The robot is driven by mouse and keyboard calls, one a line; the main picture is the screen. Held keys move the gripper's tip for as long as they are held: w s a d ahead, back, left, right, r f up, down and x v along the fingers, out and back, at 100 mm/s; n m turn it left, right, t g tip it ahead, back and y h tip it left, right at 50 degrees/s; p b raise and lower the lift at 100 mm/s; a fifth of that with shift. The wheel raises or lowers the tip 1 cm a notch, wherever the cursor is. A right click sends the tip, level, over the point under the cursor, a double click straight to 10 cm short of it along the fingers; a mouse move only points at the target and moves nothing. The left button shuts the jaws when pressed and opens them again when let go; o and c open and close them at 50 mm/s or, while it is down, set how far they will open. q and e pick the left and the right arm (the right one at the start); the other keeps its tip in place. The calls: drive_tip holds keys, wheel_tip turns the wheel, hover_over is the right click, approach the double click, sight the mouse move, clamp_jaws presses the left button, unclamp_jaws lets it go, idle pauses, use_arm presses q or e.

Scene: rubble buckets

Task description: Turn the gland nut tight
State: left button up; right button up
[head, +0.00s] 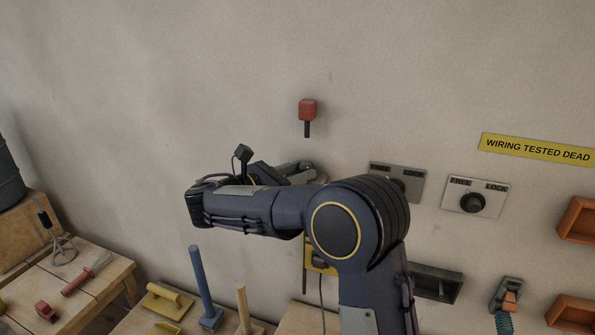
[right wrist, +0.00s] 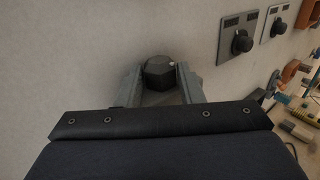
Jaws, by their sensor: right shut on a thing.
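The gland nut (right wrist: 158,71) is a dark, faceted knob-like piece at the wall, with a small pale mark on its right side. It sits between the two grey fingers of my right gripper (right wrist: 160,84), which is shut on it. In the head view my right gripper (head: 302,172) reaches the wall behind my own arm, and the nut is hidden there. My left gripper is in neither view.
Two grey plates with dark knobs, one marked FREE and LOCK (head: 474,199), are on the wall to the right. A red piece (head: 307,109) is above the gripper. A yellow sign (head: 537,150) and orange bins (head: 578,219) are farther right. Tools lie on wooden benches (head: 95,278) below.

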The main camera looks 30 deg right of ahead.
drive_tip(key=o, duration=0.7)
drive_tip(key=s+a+b, duration=0.1)
drive_tip(key=a, duration=0.6)
drive_tip(key=shift+a+b, duration=0.3)
drive_tip(key=shift+a, duration=0.05)
drive_tip(key=shift+o, duration=0.4)
